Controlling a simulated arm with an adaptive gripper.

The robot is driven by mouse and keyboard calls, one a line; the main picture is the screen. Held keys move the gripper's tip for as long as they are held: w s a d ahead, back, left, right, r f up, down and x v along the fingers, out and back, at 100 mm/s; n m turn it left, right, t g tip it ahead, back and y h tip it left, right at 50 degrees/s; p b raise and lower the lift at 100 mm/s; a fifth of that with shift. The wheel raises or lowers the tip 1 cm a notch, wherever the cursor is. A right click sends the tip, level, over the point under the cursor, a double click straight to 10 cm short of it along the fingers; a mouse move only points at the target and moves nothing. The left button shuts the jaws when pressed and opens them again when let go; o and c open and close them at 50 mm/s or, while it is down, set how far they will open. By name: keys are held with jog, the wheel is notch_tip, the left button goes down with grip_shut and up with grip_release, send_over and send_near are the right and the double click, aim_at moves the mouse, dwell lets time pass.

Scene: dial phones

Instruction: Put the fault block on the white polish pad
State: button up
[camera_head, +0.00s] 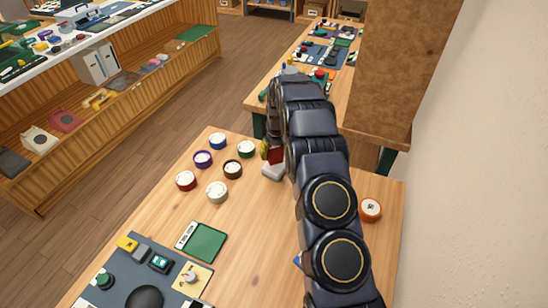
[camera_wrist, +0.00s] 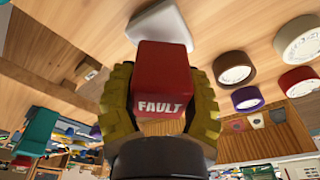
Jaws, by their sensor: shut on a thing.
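The red fault block (camera_wrist: 161,88), with FAULT in white letters, is between the yellow fingers of my gripper (camera_wrist: 160,100) in the wrist view. My gripper is shut on it. In the head view the fault block (camera_head: 275,154) shows as a small red patch beside my dark arm, with a yellow finger at its left. The white polish pad (camera_head: 273,172) lies on the wooden table just below the block in the picture, partly hidden by my arm. The pad (camera_wrist: 160,24) also shows right behind the block in the wrist view. I cannot tell whether block and pad touch.
Several round tape-like rolls stand left of the pad, the nearest being green-rimmed (camera_head: 246,149) and brown (camera_head: 232,169). An orange roll (camera_head: 370,209) stands right of my arm. A green card (camera_head: 203,243) and a dark mat (camera_head: 130,262) with small parts lie nearer. Bare table lies between.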

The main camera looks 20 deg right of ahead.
jog(key=shift+f, duration=1.1)
jog(key=shift+f, duration=0.2)
jog(key=o, duration=1.1)
jog(key=shift+r, duration=0.1)
